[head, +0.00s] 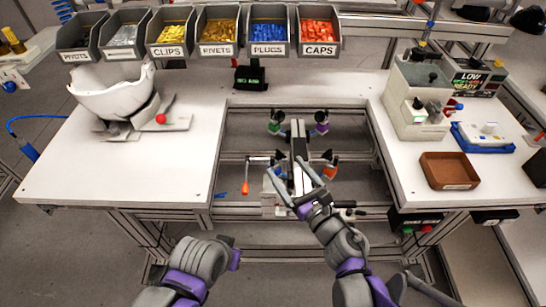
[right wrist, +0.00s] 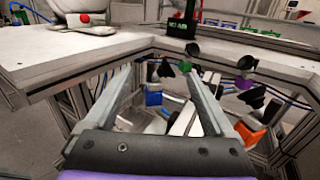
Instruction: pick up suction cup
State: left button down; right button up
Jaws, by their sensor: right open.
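Several black suction cups sit on coloured mounts in the gap of the table. In the head view the green mount (head: 274,128) and purple mount (head: 321,127) are farther back, the orange mount (head: 330,172) nearer. My right gripper (head: 285,166) is open and empty, its fingers reaching over the gap near the blue mount. My left arm shows at bottom left, its gripper unseen.
A white helmet shell (head: 112,95) rests on a stand on the left tabletop. Labelled part bins (head: 219,49) line the back. A brown tray (head: 449,184) and a grey machine (head: 412,118) stand on the right tabletop. Table edges frame the gap on three sides.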

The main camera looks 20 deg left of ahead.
jog(key=x, duration=0.9)
jog(key=shift+f, duration=0.3)
jog(key=shift+d, duration=0.15)
grip_shut()
